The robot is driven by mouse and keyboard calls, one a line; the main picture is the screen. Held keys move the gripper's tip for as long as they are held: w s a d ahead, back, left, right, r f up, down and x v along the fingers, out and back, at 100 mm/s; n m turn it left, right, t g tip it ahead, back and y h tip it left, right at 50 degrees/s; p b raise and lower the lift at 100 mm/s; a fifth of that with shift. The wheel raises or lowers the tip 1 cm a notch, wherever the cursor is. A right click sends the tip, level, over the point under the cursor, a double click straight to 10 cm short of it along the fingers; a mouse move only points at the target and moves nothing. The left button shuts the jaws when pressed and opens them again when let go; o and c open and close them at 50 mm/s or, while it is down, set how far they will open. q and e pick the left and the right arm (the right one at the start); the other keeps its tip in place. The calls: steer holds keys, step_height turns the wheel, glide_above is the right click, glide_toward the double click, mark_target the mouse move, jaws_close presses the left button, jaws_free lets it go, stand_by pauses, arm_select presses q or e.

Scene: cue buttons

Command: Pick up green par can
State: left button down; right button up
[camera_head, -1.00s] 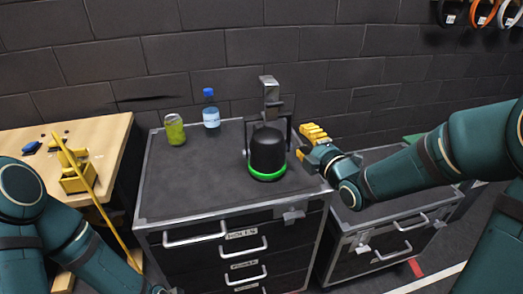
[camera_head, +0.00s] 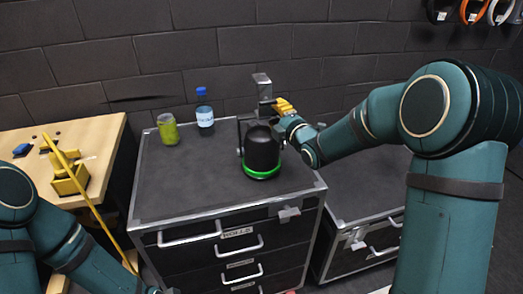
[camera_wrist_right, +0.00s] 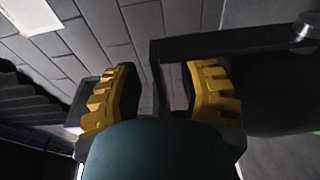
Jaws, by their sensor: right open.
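The green par can (camera_head: 262,152) is a black cylinder with a glowing green ring at its base. It stands upright on the dark case top, with a bracket yoke and a grey clamp (camera_head: 263,88) above it. My right gripper (camera_head: 282,106) is at the upper right of the can, by the yoke. In the right wrist view its yellow-padded fingers (camera_wrist_right: 165,95) are open, with a dark bar of the yoke (camera_wrist_right: 170,80) showing between them. The can's dark body (camera_wrist_right: 275,90) is at the right there. My left arm shows at the left, but its gripper is out of view.
A wooden table (camera_head: 95,140) with yellow items stands at the left. A second, lower case (camera_head: 365,185) is at the right. A block wall is behind.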

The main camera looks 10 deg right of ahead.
steer(key=shift+x, duration=0.8)
jaws_close()
steer(key=shift+r, duration=0.3)
